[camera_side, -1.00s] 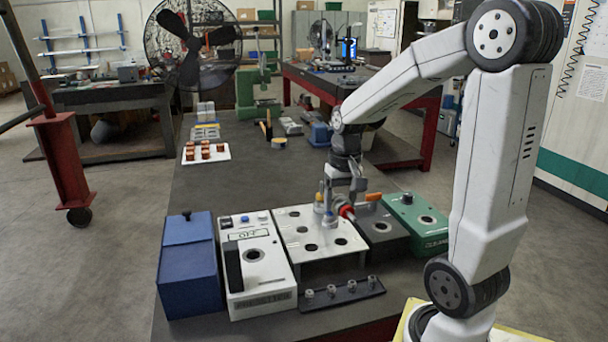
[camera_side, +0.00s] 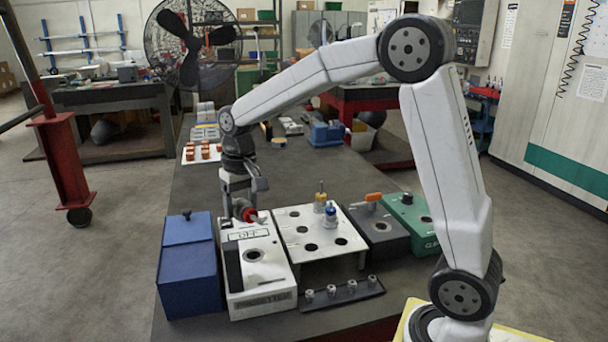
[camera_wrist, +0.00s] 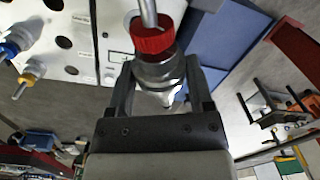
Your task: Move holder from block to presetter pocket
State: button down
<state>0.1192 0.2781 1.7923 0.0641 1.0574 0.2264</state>
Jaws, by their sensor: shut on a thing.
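My gripper (camera_side: 240,200) is shut on a tool holder (camera_side: 247,213) with a red collar, above the back end of the white presetter (camera_side: 240,234). In the wrist view the holder (camera_wrist: 153,42) sits between the two fingers (camera_wrist: 158,85), its grey shank pointing away past the red collar. The presetter's round dark pocket (camera_side: 253,255) is in its top, forward of the gripper and empty. The white block (camera_side: 294,224) with several holes stands right of the presetter. Two other holders, one yellow (camera_side: 320,198) and one blue (camera_side: 330,214), stand at its back right.
A blue box (camera_side: 188,270) stands left of the presetter. A dark grey unit with an orange handle (camera_side: 374,196) and a green cleaner (camera_side: 408,215) stand right of the block. A rack of small collets (camera_side: 342,294) lies in front.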

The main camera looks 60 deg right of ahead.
jog(key=shift+n, duration=0.5)
jog(key=a, duration=0.1)
jog(key=w+a, duration=0.1)
jog(key=a, duration=0.1)
jog(key=w+a, duration=0.1)
jog(key=shift+w+a, duration=0.15)
jog(key=shift+w, duration=0.1)
